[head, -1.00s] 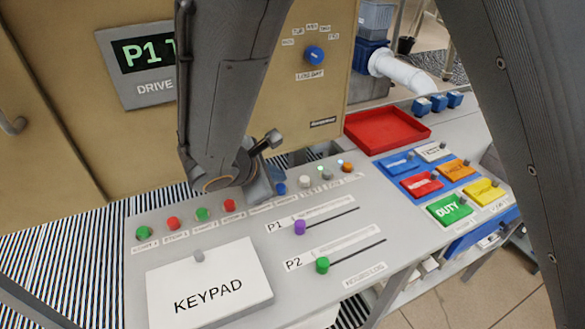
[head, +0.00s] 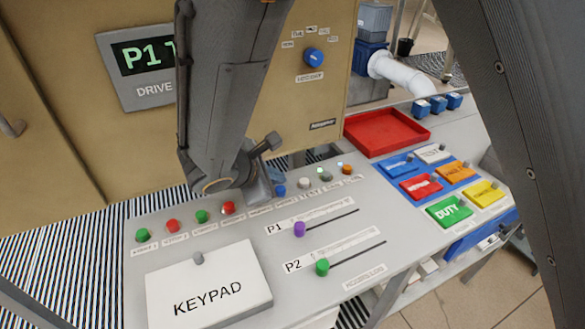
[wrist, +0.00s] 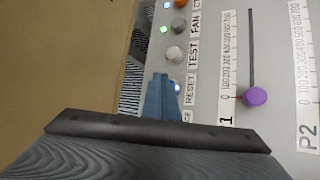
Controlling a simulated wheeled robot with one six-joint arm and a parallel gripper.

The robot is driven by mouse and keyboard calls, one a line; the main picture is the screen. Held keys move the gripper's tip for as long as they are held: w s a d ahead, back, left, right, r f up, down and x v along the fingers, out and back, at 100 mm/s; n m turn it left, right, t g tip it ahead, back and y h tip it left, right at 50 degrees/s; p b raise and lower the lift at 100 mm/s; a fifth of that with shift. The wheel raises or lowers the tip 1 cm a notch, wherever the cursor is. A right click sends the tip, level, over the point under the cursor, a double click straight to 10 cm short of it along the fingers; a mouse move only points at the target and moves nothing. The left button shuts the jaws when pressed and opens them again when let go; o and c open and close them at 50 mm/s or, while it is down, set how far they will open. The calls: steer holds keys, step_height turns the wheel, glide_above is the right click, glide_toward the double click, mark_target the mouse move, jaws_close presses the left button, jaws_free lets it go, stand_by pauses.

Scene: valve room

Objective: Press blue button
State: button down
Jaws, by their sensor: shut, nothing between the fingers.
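The blue button (head: 280,190) is a small round knob in the row along the back of the grey panel, left of a white button. In the wrist view, only a pale bluish bit of it (wrist: 177,87) shows beside my fingertips; the rest is hidden. My gripper (head: 264,192) has blue-grey fingers, shut and empty, pointing down at the panel just left of the blue button. In the wrist view, the gripper (wrist: 161,80) is at the button row near the RESET label. I cannot tell whether the fingers touch the button or the panel.
Green and red buttons (head: 172,226) lie left in the same row, white and orange ones (head: 347,169) right. P1 purple (head: 300,229) and P2 green (head: 322,267) sliders and a keypad (head: 208,285) are in front. A red tray (head: 386,131) and coloured switches (head: 449,210) stand right.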

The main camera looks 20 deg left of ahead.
mark_target(278, 193)
steer(key=shift+f, duration=0.1)
stand_by(0.7)
steer(key=shift+f+b, duration=0.35)
steer(key=shift+b, duration=0.2)
steer(key=shift+f+b, duration=0.45)
stand_by(0.6)
stand_by(0.4)
steer(key=shift+r+p, duration=0.55)
steer(key=shift+r, duration=0.35)
step_height(278, 193, up, 5)
steer(key=p, duration=0.3)
stand_by(0.6)
